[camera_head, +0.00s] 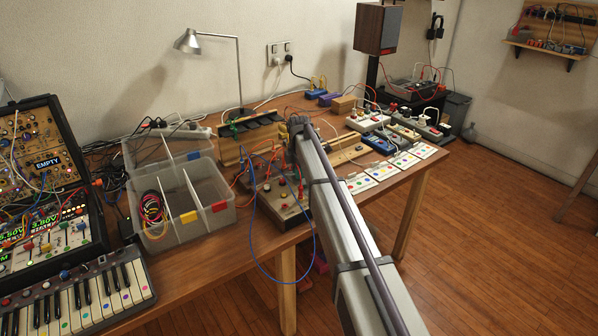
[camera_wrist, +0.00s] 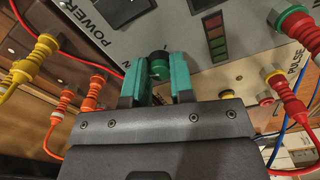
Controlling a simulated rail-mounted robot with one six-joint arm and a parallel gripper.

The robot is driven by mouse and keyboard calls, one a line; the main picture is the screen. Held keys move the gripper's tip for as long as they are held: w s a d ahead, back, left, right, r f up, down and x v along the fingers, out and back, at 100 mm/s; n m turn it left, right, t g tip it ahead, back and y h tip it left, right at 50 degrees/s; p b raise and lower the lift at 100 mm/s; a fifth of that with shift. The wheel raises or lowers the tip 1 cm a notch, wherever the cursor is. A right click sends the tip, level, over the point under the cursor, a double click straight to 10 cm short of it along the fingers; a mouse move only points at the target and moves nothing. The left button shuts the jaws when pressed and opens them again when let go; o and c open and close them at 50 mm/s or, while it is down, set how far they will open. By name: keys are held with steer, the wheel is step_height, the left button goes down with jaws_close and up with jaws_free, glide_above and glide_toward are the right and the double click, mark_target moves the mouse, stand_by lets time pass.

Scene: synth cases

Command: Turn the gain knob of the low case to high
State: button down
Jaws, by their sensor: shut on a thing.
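The knob sits on a grey panel (camera_wrist: 215,82) with a POWER label to the left and a PULSE label to the right. No gain label is readable, and the fingers hide part of the knob's surroundings. In the head view a brown case (camera_head: 272,203) with cables stands at the table's front edge, partly behind my arm. My gripper is hidden there.
In the wrist view, yellow, orange and red cable plugs crowd both sides, including an orange plug (camera_wrist: 89,103) and a red-green plug (camera_wrist: 295,24). A bar of lights (camera_wrist: 215,38) lies just right of the knob. A clear divided box (camera_head: 165,229) stands left of the brown case.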

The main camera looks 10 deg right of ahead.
steer(key=m, duration=0.5)
steer(key=shift+m, duration=0.3)
steer(key=m, duration=1.2)
steer(key=shift+m, duration=0.3)
steer(key=m, duration=0.5)
steer(key=shift+m, duration=0.3)
steer(key=c, duration=1)
jaws_free()
